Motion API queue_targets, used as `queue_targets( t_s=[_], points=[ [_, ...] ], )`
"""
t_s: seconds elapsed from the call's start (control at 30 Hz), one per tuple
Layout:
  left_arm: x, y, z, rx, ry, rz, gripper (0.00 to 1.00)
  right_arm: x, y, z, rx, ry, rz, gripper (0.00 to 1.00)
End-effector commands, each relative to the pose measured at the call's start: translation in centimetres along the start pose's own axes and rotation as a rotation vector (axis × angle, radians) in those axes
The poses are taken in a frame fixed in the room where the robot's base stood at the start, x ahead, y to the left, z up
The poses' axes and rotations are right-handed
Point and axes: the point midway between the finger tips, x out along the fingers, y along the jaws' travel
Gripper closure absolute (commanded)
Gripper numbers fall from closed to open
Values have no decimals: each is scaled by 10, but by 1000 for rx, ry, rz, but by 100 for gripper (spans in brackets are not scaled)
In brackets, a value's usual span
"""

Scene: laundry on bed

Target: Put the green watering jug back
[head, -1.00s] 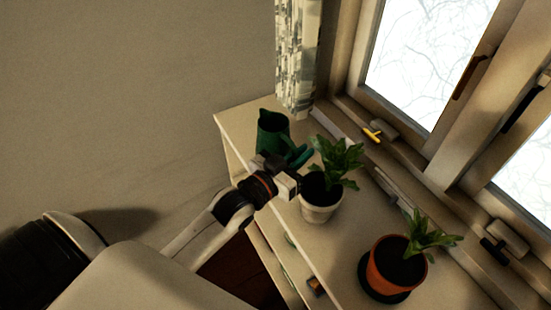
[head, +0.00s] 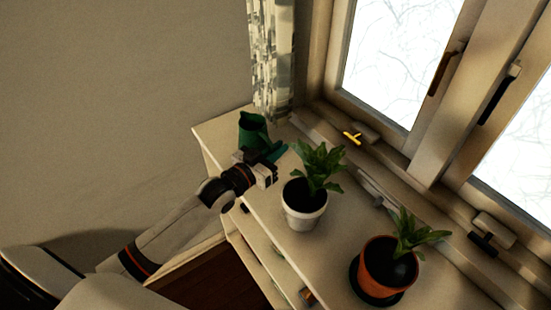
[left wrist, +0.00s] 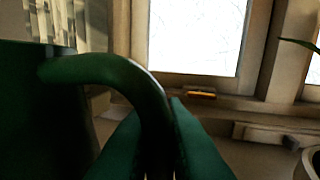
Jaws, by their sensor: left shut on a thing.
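The green watering jug (head: 252,126) is at the far left end of the pale windowsill shelf, near the curtain. My left gripper (head: 275,158) is at its handle side, shut on the jug's handle. In the left wrist view the curved green handle (left wrist: 120,75) runs down between the two fingers (left wrist: 160,150), and the jug's dark body (left wrist: 40,115) fills the left side. The gripper hides the jug's lower part in the head view, so I cannot tell whether its base touches the shelf. My right gripper is not in view.
A plant in a white pot (head: 303,215) stands close to the right of my left gripper. A plant in an orange pot (head: 388,272) stands nearer the front right. The curtain (head: 270,60) hangs behind the jug. The shelf's left corner (head: 212,132) is bare.

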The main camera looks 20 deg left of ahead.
Motion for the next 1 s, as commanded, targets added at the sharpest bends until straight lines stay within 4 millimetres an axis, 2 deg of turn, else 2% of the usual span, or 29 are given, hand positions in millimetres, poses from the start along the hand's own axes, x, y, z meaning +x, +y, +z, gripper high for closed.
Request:
queue_targets(
  t_s=[0.13, 0.23, 0.6, 0.63, 0.73, 1.0],
  points=[
    [0, 1, -21, 0, 0, 1, 100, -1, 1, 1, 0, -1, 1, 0],
    [0, 1, -29, 1, -1, 0, 100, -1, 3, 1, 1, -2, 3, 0],
    [0, 1, -34, 2, -3, -1, 100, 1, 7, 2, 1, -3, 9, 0],
    [0, 1, -35, 0, 1, 0, 86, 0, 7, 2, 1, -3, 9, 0],
    [0, 1, -34, 0, 1, 0, 69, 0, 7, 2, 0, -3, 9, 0],
    [0, 1, -34, 0, 1, 0, 67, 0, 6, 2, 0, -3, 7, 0]
  ],
)
